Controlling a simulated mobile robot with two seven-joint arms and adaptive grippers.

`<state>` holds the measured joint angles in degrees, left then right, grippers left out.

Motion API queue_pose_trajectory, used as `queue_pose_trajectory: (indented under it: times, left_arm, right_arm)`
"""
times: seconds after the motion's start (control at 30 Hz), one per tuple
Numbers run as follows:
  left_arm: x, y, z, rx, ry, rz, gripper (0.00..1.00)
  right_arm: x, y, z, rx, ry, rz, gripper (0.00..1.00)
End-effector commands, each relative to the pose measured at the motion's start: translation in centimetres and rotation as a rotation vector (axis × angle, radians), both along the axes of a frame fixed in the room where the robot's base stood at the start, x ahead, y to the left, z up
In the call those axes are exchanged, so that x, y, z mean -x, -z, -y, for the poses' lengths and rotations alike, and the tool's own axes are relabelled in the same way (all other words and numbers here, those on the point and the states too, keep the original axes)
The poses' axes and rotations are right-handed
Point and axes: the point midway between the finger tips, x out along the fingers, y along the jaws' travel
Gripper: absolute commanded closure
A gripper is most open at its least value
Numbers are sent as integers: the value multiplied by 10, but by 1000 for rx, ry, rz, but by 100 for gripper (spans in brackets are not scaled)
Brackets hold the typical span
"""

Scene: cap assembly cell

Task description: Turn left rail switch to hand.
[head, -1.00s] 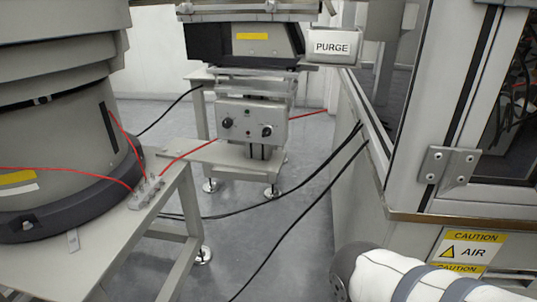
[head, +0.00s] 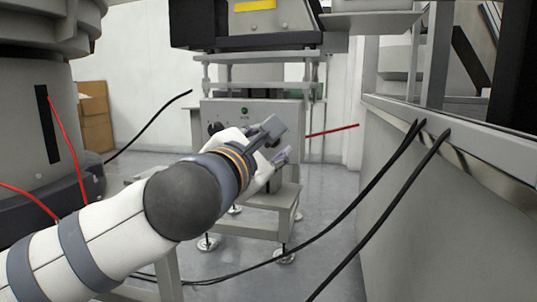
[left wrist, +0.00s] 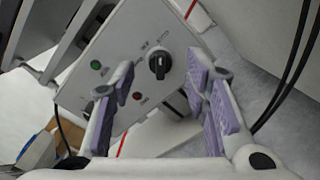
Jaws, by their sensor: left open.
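A grey control box (head: 285,116) hangs under the machine in the head view. It carries two black rotary switches. The left one (head: 214,128) shows beside my arm; the right one is hidden behind my left gripper (head: 281,141). In the left wrist view one black switch (left wrist: 159,62) on the panel (left wrist: 133,45) appears between the open fingers of my left gripper (left wrist: 160,84), beyond their tips. The other switch is mostly hidden by the left finger. The fingers look empty and apart from the switch. The panel labels are too small to read.
A green lamp (left wrist: 96,66) and a red lamp (left wrist: 137,97) sit on the panel. Black cables (head: 375,205) run on the right beside the grey cabinet (head: 430,210). A large round feeder (head: 30,110) stands at the left. A red line (head: 332,131) passes right of the box.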

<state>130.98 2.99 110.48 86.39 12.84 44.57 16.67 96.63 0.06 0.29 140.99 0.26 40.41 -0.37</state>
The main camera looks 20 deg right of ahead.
Motion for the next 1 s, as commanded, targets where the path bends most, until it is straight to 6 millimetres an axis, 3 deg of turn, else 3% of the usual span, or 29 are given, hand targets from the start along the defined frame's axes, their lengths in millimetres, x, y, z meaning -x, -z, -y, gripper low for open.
queue_pose_trajectory:
  times: [0.17, 0.47, 0.67, 1.0]
  left_arm:
    - [-15, 0, 13, 0, 0, 0, 58]
    - [-18, 0, 15, -1, 1, 0, 58]
    - [-18, 0, 15, -1, 1, 0, 100]
    - [-18, -1, 15, 20, 0, -18, 100]
  right_arm:
    - [0, 5, -1, -2, 0, -2, 100]
    - [0, 5, -1, -2, 0, -2, 100]
    - [-1, 5, -1, -2, 0, -2, 100]
    - [0, 1, -1, -1, 0, 0, 100]
